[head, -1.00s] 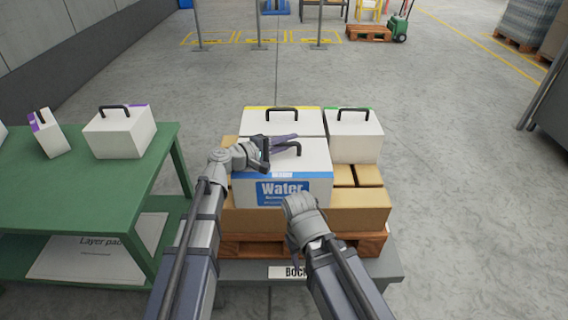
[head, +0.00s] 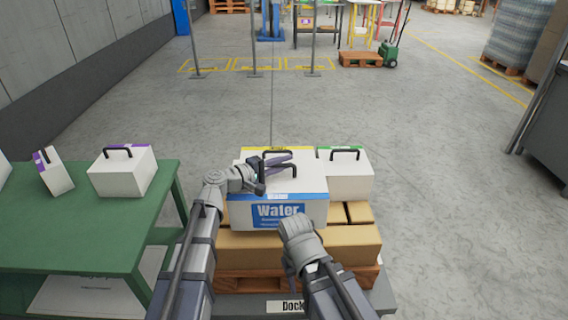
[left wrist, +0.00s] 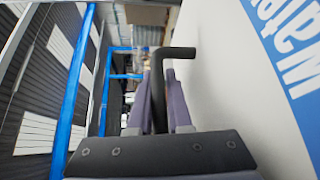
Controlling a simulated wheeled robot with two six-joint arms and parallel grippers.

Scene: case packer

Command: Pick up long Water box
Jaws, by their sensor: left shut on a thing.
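The long Water box (head: 277,216) is white with a blue band and a blue Water label, and has a black handle on top. It is over the front of the cardboard boxes on the pallet, seemingly raised a little. My left gripper (head: 273,166) is shut on its black handle. In the left wrist view the handle (left wrist: 178,51) passes between the fingers, with the white box side (left wrist: 225,75) to the right. My right arm's end (head: 299,238) is in front of the box; its fingers are hidden.
A yellow-edged box (head: 305,151) and a green-edged white box (head: 345,180) stand behind. Cardboard boxes (head: 335,248) lie on a wooden pallet (head: 240,284). A green table (head: 75,225) at left holds purple-edged boxes (head: 122,172).

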